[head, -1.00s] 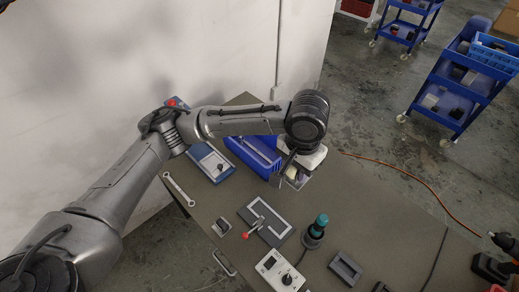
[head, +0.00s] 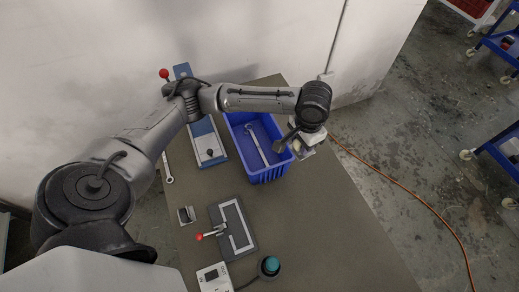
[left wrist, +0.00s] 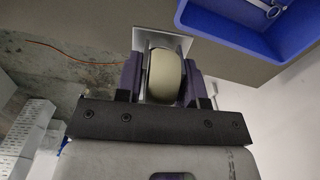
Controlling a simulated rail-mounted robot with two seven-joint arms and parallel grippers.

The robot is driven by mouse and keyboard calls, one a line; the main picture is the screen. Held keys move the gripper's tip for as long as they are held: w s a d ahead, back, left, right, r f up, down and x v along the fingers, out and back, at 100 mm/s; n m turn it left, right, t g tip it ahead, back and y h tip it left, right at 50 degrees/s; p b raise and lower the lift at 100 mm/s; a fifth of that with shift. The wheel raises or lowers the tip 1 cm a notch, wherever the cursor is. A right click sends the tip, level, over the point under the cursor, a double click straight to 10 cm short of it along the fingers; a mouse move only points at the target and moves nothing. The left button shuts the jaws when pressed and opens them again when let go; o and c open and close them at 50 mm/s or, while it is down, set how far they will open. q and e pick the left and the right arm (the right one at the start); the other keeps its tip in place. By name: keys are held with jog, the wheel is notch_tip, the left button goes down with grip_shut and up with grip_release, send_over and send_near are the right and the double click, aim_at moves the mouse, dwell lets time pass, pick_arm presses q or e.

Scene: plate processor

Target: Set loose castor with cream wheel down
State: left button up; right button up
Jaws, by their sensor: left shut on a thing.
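The loose castor with the cream wheel (left wrist: 163,76) is between the fingers of my left gripper (left wrist: 160,82) in the left wrist view. A pale metal plate of the castor (left wrist: 150,38) shows beyond the wheel. My left gripper is shut on it. In the head view my left gripper (head: 309,149) is at the right of the blue bin, over the table; the castor there is mostly hidden by the wrist. Whether the castor touches the table cannot be told. My right gripper is not in view.
The blue bin (head: 268,174) holds a wrench (head: 257,144). A blue device (head: 207,143), another wrench (head: 167,168), a clamp plate (head: 239,232), a control box (head: 214,277) and a teal-topped tool (head: 270,265) are on the table (head: 325,230). The table's right part is clear.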

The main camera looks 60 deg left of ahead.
pick_arm(q)
jog(key=s+a+f+b, duration=0.2)
jog(key=s+a+f, duration=0.2)
jog(key=a+f, duration=0.55)
pick_arm(e)
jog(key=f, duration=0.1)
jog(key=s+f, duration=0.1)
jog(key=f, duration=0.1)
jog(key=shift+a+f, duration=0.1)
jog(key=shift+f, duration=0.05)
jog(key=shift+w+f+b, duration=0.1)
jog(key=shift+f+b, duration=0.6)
jog(key=shift+b, duration=0.05)
pick_arm(q)
jog(key=m, duration=0.1)
send_over(252, 159)
notch_tip(252, 159, down, 5)
jog(key=shift+m, duration=0.3)
notch_tip(252, 159, down, 10)
jog(key=b, duration=0.2)
jog(key=shift+s+d+r+b, duration=0.1)
jog(key=shift+r+b, duration=0.05)
jog(key=shift+b, duration=0.2)
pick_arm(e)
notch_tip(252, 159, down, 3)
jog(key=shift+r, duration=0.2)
pick_arm(q)
jog(key=shift+r, duration=0.1)
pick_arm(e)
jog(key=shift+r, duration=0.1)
